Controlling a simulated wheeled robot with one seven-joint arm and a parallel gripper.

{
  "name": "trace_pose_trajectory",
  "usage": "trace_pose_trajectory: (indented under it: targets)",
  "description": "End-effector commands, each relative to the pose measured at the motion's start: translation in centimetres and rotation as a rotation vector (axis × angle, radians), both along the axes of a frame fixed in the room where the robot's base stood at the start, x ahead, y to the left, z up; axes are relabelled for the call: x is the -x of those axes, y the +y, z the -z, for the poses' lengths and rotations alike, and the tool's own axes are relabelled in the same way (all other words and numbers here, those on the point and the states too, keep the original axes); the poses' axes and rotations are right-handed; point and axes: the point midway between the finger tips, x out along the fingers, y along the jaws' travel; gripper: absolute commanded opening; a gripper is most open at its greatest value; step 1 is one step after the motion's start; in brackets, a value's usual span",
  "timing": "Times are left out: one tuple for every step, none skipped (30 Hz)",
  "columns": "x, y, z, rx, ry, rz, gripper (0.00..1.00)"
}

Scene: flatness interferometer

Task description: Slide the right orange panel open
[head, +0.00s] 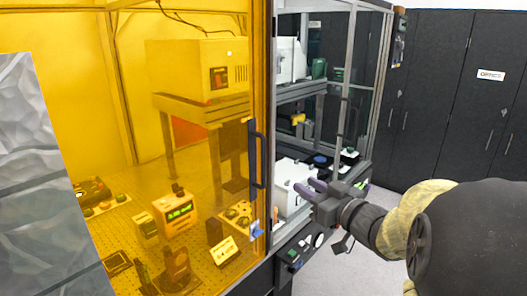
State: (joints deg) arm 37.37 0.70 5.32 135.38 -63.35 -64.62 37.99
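An orange see-through panel (215,150) covers the left and middle of the instrument enclosure. A dark upright bar handle (257,155) is fixed near its right edge. To the right of that edge the inside shows in plain colours, with no orange over it. My gripper (309,187) is to the right of the handle and a little lower, with its purple fingers pointing left toward it. The fingers look apart, with a gap between them and nothing held. They appear clear of the handle, though the depth between them is hard to judge.
A grey enclosure post (351,75) stands behind my gripper. A control strip (305,246) with a round dial runs along the lower front edge. Black cabinets (455,90) line the back right. Pale floor (345,262) is clear below my arm.

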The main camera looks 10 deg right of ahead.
Motion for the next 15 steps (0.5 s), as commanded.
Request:
trace_pose_trajectory:
  targets:
    - [0.32,0.02,-0.71,-0.007,-0.012,-0.023,0.3]
    - [0.46,0.14,-0.89,-0.009,-0.018,-0.036,0.3]
    - [0.57,0.24,-1.01,-0.013,-0.021,-0.046,0.3]
    - [0.63,0.29,-1.05,-0.015,-0.023,-0.051,0.3]
    - [0.65,0.34,-1.05,-0.015,-0.024,-0.054,0.3]
    - [0.66,0.37,-1.03,-0.015,-0.024,-0.055,0.3]
    - [0.65,0.37,-1.01,-0.015,-0.024,-0.054,0.3]
    - [0.65,0.37,-1.0,-0.015,-0.024,-0.054,0.3]
    - [0.64,0.36,-0.99,-0.015,-0.024,-0.054,0.3]
    - [0.64,0.36,-0.99,-0.015,-0.024,-0.053,0.3]
    - [0.64,0.36,-0.98,-0.015,-0.023,-0.053,0.3]
    - [0.61,0.36,-0.98,-0.015,-0.023,-0.053,0.3]
    - [0.58,0.38,-0.99,-0.015,-0.023,-0.053,0.3]
    - [0.51,0.4,-1.0,-0.015,-0.023,-0.053,0.3]
    - [0.37,0.46,-1.0,-0.015,-0.023,-0.052,0.3]
